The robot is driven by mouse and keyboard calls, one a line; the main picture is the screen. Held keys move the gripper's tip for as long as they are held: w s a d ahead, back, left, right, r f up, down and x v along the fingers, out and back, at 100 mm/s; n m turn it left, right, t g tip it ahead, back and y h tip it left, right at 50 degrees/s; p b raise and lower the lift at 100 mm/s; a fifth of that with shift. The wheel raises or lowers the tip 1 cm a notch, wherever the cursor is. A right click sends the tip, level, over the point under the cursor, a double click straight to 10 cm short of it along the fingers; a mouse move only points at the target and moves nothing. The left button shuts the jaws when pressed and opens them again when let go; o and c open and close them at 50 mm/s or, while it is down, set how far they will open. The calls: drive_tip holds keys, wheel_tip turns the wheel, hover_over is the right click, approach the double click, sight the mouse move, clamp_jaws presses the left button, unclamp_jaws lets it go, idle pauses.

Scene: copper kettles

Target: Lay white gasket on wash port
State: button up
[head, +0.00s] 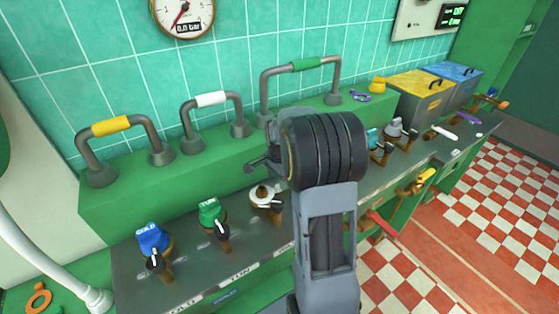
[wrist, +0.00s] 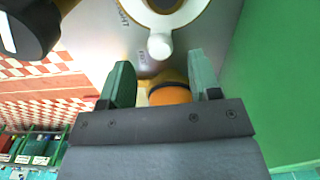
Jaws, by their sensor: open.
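In the wrist view, a white ring with a rounded tab (wrist: 160,46), which looks like the white gasket, shows at the top edge, partly cut off. It surrounds a grey round centre over a lettered steel surface. My gripper (wrist: 162,82) is open, its two green fingers apart below the tab. An orange, round-ended part (wrist: 170,95) shows between the fingers, and I cannot tell whether they touch it. A white round fitting (head: 262,195) with a dark lever sits on the counter left of my arm. No wash port label is readable.
A blue cap (head: 152,239) and a green cap (head: 211,212) stand along the steel counter (head: 190,290). Pipe handles rise from the green ledge behind. Yellow (head: 420,84) and blue (head: 457,72) lidded boxes stand at the right. Loose small parts lie before them.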

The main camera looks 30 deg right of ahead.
wheel_tip(320, 180, up, 11)
idle(0.4)
drive_tip(key=s+a+r+n+t+p, duration=0.1)
drive_tip(key=s+a+n+t+p, duration=0.2)
drive_tip(key=s+a+n, duration=1.2)
drive_tip(key=shift+a+r+n+t+p, duration=0.3)
drive_tip(key=shift+a+n, duration=0.3)
drive_tip(key=shift+n, duration=0.5)
